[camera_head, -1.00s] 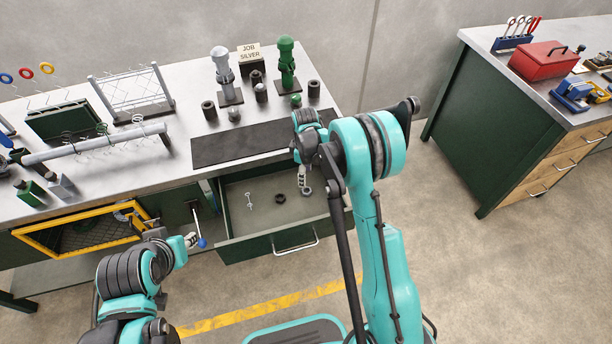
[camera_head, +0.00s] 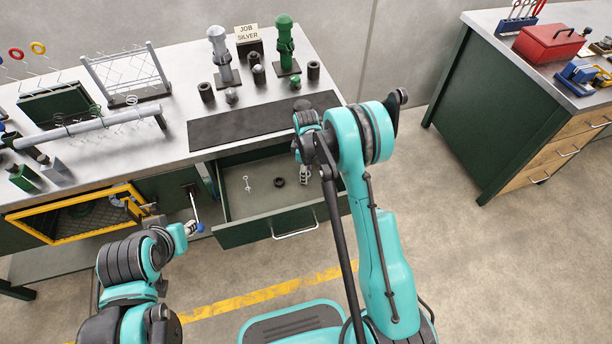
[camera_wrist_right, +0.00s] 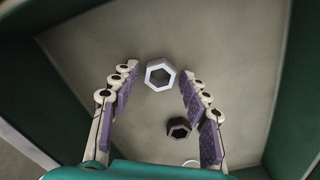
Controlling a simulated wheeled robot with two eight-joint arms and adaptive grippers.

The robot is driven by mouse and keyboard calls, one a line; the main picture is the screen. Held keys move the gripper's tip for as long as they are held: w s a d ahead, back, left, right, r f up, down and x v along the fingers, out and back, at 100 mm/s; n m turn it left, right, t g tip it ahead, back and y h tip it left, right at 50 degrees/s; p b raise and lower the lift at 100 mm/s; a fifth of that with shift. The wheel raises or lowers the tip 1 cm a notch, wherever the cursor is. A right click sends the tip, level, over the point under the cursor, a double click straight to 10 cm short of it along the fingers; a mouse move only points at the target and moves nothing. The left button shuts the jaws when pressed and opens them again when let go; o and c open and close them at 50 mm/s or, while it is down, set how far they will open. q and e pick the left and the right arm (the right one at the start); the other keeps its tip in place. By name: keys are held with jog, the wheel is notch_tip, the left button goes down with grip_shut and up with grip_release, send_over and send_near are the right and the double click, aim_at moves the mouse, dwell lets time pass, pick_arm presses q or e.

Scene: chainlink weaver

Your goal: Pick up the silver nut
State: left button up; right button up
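The silver nut (camera_wrist_right: 160,74) is a hexagonal ring with a bright rim, on or just above the drawer floor in the right wrist view. It appears between the fingertips of my right gripper (camera_wrist_right: 158,73), with gaps on both sides. That gripper is open, with purple pads. In the head view my right gripper (camera_head: 304,178) reaches down into the open drawer, and I cannot make out the silver nut there. A dark nut (camera_wrist_right: 178,128) lies near it and also shows in the head view (camera_head: 279,181).
The open drawer (camera_head: 262,228) has green walls close around my right gripper. A small pale bolt-like part (camera_head: 248,184) lies in it. Above is the bench with a black mat (camera_head: 255,122), green and silver posts and a JOB SILVER sign (camera_head: 247,33).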

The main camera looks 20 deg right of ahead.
grip_shut()
jog(key=shift+r, duration=0.15)
